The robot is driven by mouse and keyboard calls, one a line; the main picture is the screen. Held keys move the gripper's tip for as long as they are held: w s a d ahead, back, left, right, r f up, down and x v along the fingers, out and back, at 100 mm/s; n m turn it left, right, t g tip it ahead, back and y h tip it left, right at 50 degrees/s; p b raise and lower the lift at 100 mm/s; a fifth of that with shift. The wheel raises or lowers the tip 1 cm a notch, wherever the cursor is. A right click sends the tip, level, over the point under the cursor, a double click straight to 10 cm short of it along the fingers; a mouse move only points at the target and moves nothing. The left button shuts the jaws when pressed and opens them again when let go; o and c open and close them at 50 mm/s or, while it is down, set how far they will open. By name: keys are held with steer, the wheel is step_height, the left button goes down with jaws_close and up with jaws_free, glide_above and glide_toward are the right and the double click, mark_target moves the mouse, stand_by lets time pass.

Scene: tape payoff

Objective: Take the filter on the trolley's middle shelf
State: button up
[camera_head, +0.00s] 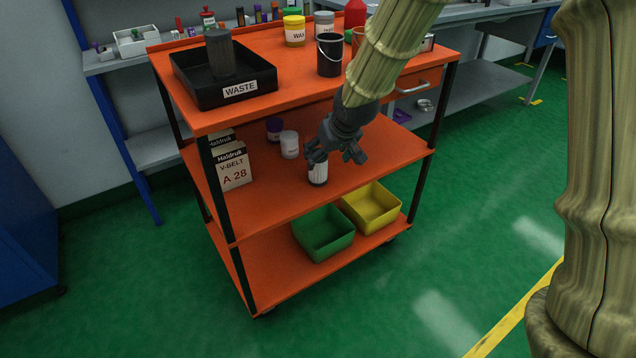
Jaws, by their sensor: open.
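The orange trolley's middle shelf (375,165) holds a small white cylinder with a dark band and print (318,174), which looks like the filter. Its top is partly hidden by my gripper (334,154). My gripper is dark grey, open and empty, and hangs over the shelf just above and beside this cylinder. I cannot tell whether a finger touches it. A white jar (289,145) and a purple-lidded jar (274,128) stand behind it to the left.
V-belt boxes (233,168) stand at the shelf's left end. The top shelf above carries a black waste tray (190,92) with a dark cylinder, a black bucket (329,57) and several cans. Green (325,234) and yellow (371,208) bins sit below. The shelf's right part is clear.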

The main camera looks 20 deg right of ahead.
mark_target(318, 167)
steer(key=shift+t, duration=0.3)
steer(key=b+x, duration=0.2)
steer(key=x, duration=0.1)
steer(key=w+b+x, duration=0.1)
steer(key=b+x, duration=0.1)
steer(key=x, duration=0.1)
steer(key=w+r+b+x, duration=0.1)
steer(key=b+x, duration=0.1)
steer(key=x, duration=0.2)
steer(key=shift+d+r, duration=0.2)
steer(key=shift+d, duration=0.1)
steer(key=shift+c, duration=0.4)
steer(key=c, duration=1.1)
steer(key=shift+r, duration=0.15)
